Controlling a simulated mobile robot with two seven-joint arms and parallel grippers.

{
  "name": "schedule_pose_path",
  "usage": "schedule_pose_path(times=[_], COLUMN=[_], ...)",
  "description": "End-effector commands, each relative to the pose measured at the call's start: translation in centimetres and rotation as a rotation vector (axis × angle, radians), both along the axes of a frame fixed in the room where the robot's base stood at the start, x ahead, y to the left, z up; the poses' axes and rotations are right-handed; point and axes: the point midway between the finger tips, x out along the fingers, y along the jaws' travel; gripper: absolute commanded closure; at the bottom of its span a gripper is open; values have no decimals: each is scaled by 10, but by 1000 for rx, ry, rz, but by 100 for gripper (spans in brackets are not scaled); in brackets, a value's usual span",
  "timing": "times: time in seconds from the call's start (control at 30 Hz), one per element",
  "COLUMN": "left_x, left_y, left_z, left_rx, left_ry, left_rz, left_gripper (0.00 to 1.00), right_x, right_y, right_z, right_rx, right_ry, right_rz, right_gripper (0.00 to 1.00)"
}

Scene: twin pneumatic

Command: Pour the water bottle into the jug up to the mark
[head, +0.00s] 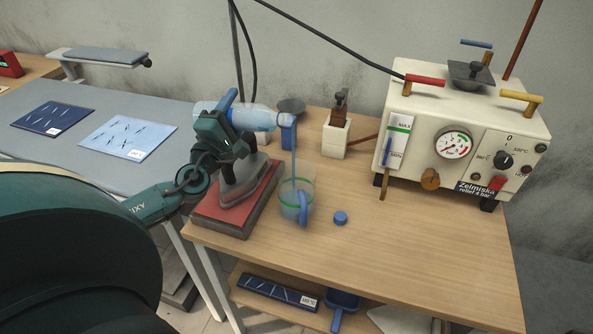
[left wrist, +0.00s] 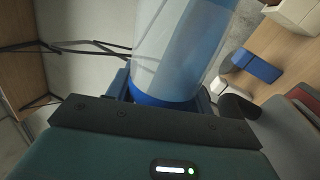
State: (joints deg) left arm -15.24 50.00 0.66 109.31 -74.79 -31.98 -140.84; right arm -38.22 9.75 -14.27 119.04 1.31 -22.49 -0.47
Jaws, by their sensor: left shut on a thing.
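The water bottle (head: 258,119) is clear pale blue and lies almost level, its mouth to the right. My left gripper (head: 230,107) is shut around its body; in the left wrist view the bottle (left wrist: 180,50) rises from between the jaws. My right gripper is not in view.
An iron (head: 240,180) stands on a red pad (head: 217,212) left of the jug. A blue cap (head: 340,218) lies right of it. A cream boiler (head: 463,125) with gauge and knobs stands at the right. The wooden table's (head: 420,250) front right is clear.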

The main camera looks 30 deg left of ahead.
Motion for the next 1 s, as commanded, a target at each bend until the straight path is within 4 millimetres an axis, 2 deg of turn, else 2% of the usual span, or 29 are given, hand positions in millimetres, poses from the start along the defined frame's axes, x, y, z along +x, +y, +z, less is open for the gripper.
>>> schedule_pose_path(times=[1.0], left_x=[0], left_y=[0], left_z=[2], left_rx=[42], left_ry=[6], left_rz=[0], left_gripper=[86], right_x=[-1], right_y=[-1], right_z=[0], right_rx=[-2], right_ry=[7], right_rz=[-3], right_gripper=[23])
